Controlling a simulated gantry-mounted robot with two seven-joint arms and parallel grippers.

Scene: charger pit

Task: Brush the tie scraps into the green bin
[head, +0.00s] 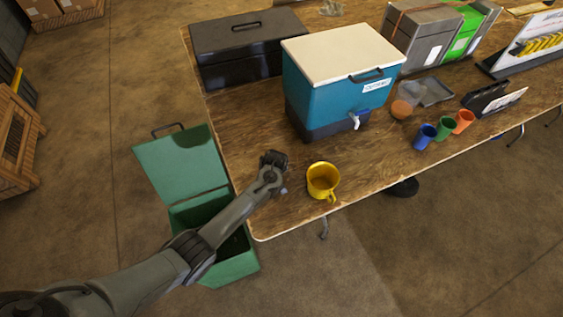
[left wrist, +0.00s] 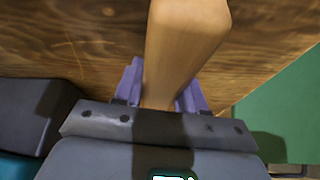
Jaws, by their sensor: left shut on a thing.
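My left gripper (head: 281,188) is over the near left corner of the wooden table, mostly hidden behind its own wrist in the head view. In the left wrist view, the gripper's purple fingers (left wrist: 160,88) are shut on a light wooden handle (left wrist: 185,40), which looks like the brush's. The bristles do not show. The green bin (head: 238,266) stands on the floor against the table's left edge with its lid tipped up, partly behind my arm. A green surface, probably the bin (left wrist: 285,105), shows at the right in the wrist view. I cannot make out any tie scraps. My right gripper is not in view.
A yellow mug (head: 322,178) stands close right of my left gripper. Behind are a blue cooler (head: 330,95) with a tap and a black toolbox (head: 235,60). Blue (head: 424,137), green and orange cups stand farther right. The near left table corner is otherwise mostly bare.

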